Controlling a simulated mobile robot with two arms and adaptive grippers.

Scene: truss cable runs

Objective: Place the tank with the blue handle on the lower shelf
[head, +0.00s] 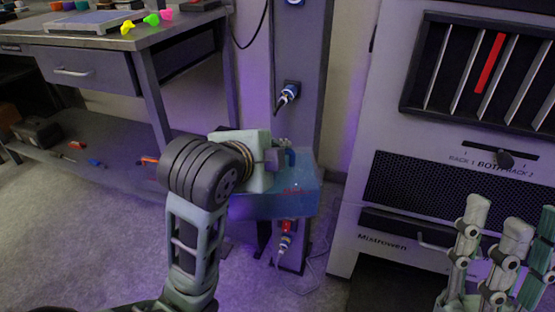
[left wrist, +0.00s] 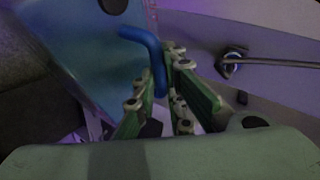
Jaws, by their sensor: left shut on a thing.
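The tank (head: 297,195) is a translucent blue box, held off the floor in front of the grey column in the head view. It also fills the upper left of the left wrist view (left wrist: 80,65). Its bent blue handle (left wrist: 150,52) runs between the fingers of my left gripper (left wrist: 165,105), which is shut on it. In the head view the left gripper (head: 277,158) is partly hidden behind its own wrist. The lower shelf (head: 120,140) is under the workbench at the left. My right gripper (head: 505,250) is at the lower right, partly cut off, with no object visible in it.
The workbench (head: 160,40) has a drawer and legs; its near leg (head: 155,100) stands beside the shelf. A dark box (head: 38,133) and small items lie on the shelf, with bare room between. The column (head: 300,75) carries cable connectors. A rack cabinet (head: 390,150) stands right.

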